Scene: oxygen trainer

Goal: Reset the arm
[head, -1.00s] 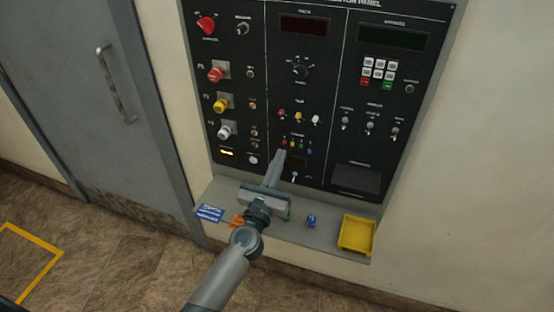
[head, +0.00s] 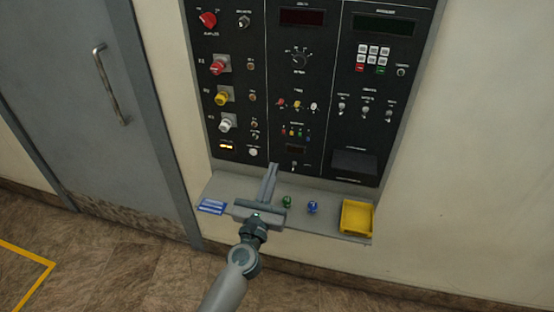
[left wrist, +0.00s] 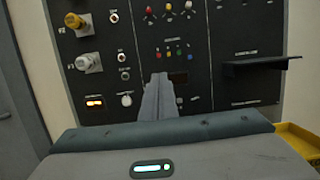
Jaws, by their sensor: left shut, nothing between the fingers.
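My left gripper (head: 273,170) is shut and empty. In the head view it is over the grey shelf (head: 330,222), its fingertips near the lower edge of the black control panel (head: 325,110). In the left wrist view its shut fingers (left wrist: 160,80) point at the panel, below a row of small coloured buttons. I cannot tell whether the fingertips touch the panel. My right gripper is not in view.
On the shelf are a blue card (head: 212,206), a green item (head: 287,201), a blue item (head: 312,207) and a yellow tray (head: 356,217). A grey door (head: 90,100) is at the left. Wall and floor around are clear.

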